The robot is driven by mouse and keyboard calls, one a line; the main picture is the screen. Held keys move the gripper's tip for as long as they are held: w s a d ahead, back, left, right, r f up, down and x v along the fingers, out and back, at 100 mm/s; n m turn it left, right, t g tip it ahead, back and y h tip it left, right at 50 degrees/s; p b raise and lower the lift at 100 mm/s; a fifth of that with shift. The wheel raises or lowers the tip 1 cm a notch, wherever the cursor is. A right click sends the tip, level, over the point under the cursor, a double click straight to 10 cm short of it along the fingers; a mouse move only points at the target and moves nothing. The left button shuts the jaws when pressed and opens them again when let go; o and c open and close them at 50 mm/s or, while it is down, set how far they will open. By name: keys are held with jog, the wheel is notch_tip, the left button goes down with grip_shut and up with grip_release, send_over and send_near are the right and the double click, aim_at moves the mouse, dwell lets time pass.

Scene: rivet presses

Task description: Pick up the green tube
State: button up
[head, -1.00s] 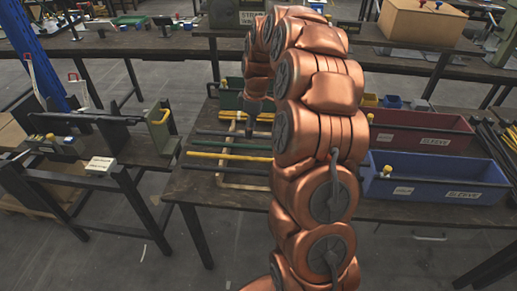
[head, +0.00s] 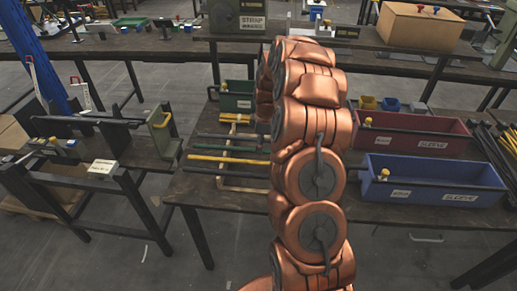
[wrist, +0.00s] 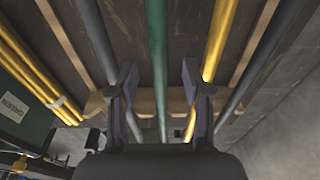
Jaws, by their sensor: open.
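The green tube (wrist: 157,55) runs lengthwise through the middle of the wrist view, lying across a wooden rack (wrist: 95,104). My gripper (wrist: 155,85) is open, with one finger on each side of the green tube and a gap on both sides. I cannot tell how far the fingertips are above the tube.
Grey tubes (wrist: 97,40) and (wrist: 250,55) and a yellow tube (wrist: 217,45) lie close beside the fingers. More yellow tubes (wrist: 35,68) lie at left. A green bin (head: 237,97) stands behind the rack. Red (head: 415,135) and blue (head: 430,180) bins stand at right on the table.

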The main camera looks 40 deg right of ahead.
jog(key=shift+w+a+f, duration=0.1)
jog(key=shift+a+f, duration=0.05)
jog(key=shift+f, duration=0.85)
grip_shut()
